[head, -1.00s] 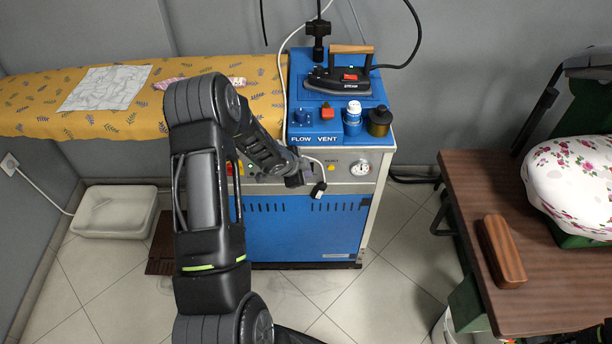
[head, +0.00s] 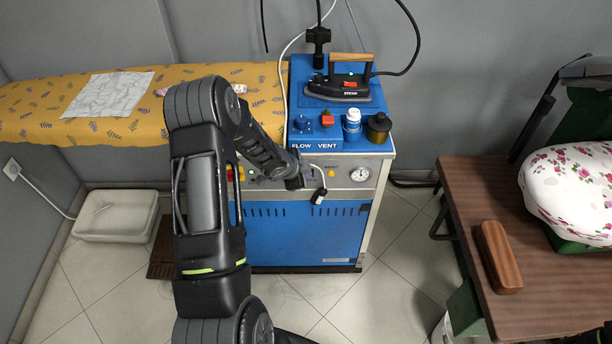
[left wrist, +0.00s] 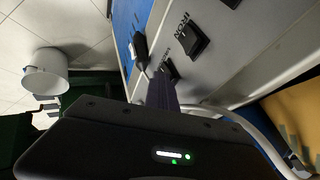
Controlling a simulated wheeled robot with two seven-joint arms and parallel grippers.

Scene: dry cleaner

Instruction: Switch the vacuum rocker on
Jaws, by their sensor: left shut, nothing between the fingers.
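The vacuum rocker (left wrist: 171,69) is a small black switch on the grey front panel, seen in the left wrist view with its label partly covered. My left gripper (left wrist: 161,88) is shut and empty, its fingertips right at this rocker; I cannot tell whether they touch it. In the head view my left gripper (head: 301,182) is in front of the panel of the blue ironing unit (head: 300,232) and hides the rocker there. The rocker's on or off position cannot be made out.
Another black rocker (left wrist: 196,40), marked IRON, sits beside the vacuum one. A black plug (head: 320,193) hangs on a cable near my fingers, left of the gauge (head: 360,174). The steam iron (head: 339,86) stands on top. A brown table (head: 455,190) is at right.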

